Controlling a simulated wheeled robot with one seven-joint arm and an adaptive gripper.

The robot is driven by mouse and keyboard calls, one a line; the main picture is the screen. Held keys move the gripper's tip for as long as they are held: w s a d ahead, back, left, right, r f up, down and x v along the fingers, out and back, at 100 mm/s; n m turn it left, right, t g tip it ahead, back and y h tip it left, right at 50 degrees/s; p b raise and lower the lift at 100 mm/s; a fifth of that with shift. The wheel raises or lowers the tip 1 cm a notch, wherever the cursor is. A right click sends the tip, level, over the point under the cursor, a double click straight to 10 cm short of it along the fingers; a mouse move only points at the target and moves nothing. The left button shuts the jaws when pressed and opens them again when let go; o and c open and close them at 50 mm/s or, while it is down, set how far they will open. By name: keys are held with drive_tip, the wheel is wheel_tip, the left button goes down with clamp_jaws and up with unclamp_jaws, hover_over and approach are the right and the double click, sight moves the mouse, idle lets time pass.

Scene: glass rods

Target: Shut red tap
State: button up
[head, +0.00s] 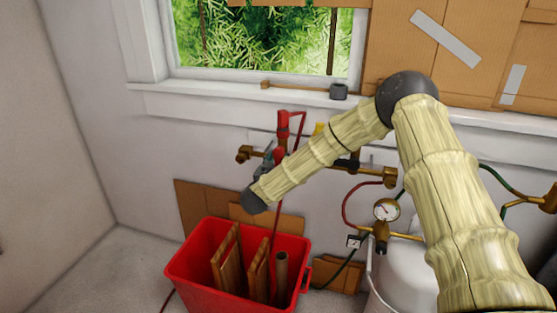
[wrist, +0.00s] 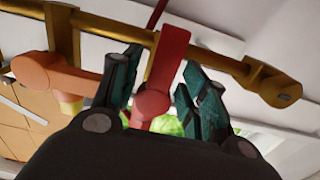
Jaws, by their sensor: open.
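The red tap (head: 282,127) sits on a brass pipe (head: 246,153) on the wall below the window. In the wrist view the red tap (wrist: 166,62) has a round hub and a flat lever that crosses in front of the brass pipe (wrist: 115,28), roughly square to it. My gripper (wrist: 153,85) is open, with one dark finger on each side of the red tap. Whether either finger touches it I cannot tell. In the head view my gripper (head: 266,158) is at the tap's left, partly hidden by my arm.
An orange fitting (wrist: 60,75) is on the pipe beside the left finger. A yellow part (head: 320,128) is just right of the red tap. A red bin (head: 205,275) with wooden pieces stands below. A gauge (head: 387,210) and white tank (head: 405,275) are at the right.

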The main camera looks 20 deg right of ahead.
drive_tip(key=shift+w+d, duration=0.35)
drive_tip(key=shift+w, duration=0.05)
clamp_jaws()
